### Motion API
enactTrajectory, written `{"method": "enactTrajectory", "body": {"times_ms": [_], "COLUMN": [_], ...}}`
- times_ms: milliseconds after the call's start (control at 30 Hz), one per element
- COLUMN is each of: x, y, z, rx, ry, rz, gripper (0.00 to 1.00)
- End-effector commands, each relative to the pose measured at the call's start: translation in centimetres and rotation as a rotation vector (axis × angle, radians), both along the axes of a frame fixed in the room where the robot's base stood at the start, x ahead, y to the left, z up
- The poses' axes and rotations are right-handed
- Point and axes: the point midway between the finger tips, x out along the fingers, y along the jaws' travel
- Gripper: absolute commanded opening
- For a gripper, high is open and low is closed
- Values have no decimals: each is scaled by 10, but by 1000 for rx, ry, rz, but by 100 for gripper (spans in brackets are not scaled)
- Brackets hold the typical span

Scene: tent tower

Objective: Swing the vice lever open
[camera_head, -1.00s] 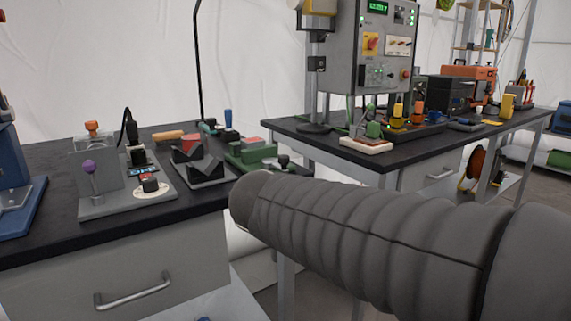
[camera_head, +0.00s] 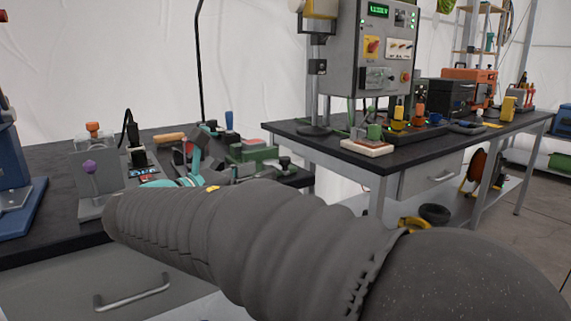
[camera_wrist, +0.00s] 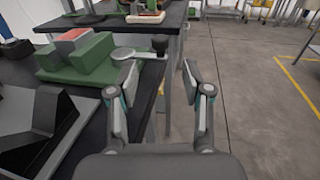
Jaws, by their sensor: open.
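The vice (camera_head: 252,150) is a green block holding a red piece, at the right end of the near bench in the head view. In the wrist view the vice (camera_wrist: 78,58) is at upper left. Its lever (camera_wrist: 135,55) is a light grey bar pointing right, with an upright dark knob (camera_wrist: 160,44) at its end. The knob also shows in the head view (camera_head: 284,161). My gripper (camera_wrist: 159,68) is open and empty. The knob appears between and beyond its fingertips, without visible contact. In the head view my arm hides part of the gripper (camera_head: 193,168).
A dark V-shaped block (camera_wrist: 35,120) stands left of my gripper in the wrist view. A panel with a purple-knobbed lever (camera_head: 90,180) is at the bench's left. The bench edge runs below the vice; open floor (camera_wrist: 240,70) lies to the right.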

Motion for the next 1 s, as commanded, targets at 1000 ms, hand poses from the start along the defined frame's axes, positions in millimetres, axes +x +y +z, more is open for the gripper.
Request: {"method": "enactTrajectory", "body": {"times_ms": [1000], "x": [57], "y": [-55], "z": [0], "rx": [3], "ry": [0], "rz": [1], "gripper": [19]}}
